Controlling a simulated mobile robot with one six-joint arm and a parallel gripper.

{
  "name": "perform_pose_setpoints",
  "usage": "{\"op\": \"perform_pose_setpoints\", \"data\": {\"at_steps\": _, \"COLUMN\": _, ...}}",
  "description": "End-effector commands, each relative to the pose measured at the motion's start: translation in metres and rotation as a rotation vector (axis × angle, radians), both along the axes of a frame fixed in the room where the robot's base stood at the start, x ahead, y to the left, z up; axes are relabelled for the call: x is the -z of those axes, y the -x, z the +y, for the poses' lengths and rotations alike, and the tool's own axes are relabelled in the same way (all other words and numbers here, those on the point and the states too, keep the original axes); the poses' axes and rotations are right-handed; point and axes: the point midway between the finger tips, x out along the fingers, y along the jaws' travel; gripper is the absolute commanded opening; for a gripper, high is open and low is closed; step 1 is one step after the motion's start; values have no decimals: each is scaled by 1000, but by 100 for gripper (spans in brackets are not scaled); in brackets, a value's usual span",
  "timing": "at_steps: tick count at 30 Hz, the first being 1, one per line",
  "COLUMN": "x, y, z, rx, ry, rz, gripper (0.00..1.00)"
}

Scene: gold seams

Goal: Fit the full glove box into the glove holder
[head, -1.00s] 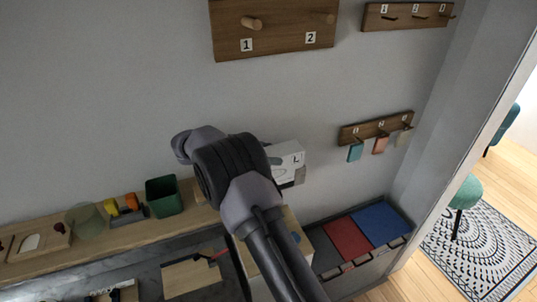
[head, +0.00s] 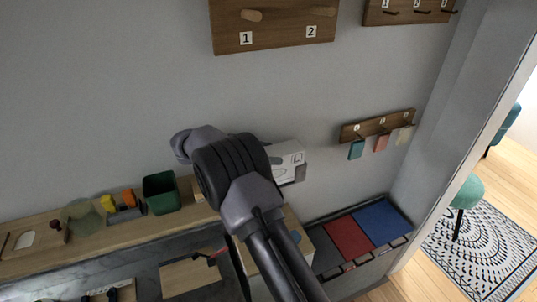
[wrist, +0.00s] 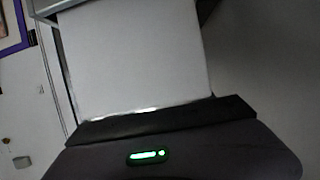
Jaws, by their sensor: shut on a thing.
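The white glove box (head: 287,152) marked with an L shows just right of my wrist, in front of the wall in the head view. In the wrist view the box (wrist: 138,60) is a broad, plain white face filling the middle. My gripper (wrist: 160,121) is shut on it, against its near edge. My arm hides the fingertips and the left part of the box in the head view. A grey part (head: 300,172) shows at the box's lower right. I cannot tell whether it belongs to the glove holder or to the box, nor whether the box is inside a holder.
A wooden rack with coloured tags (head: 378,125) hangs right of the box. A numbered wooden peg board (head: 275,33) hangs above. A wooden shelf (head: 100,245) below carries a green bin (head: 161,193) and small items. Red and blue panels (head: 380,222) lie lower right.

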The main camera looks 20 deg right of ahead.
Motion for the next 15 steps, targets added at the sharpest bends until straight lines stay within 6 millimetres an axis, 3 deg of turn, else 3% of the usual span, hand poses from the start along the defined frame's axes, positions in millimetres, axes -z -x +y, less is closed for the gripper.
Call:
{"op": "perform_pose_setpoints", "data": {"at_steps": 11, "x": 1, "y": 0, "z": 0, "rx": -1, "ry": 1, "rz": -1, "gripper": 0}}
{"op": "perform_pose_setpoints", "data": {"at_steps": 12, "x": 1, "y": 0, "z": 0, "rx": -1, "ry": 1, "rz": -1, "gripper": 64}}
{"op": "perform_pose_setpoints", "data": {"at_steps": 15, "x": 1, "y": 0, "z": 0, "rx": -1, "ry": 0, "rz": -1, "gripper": 83}}
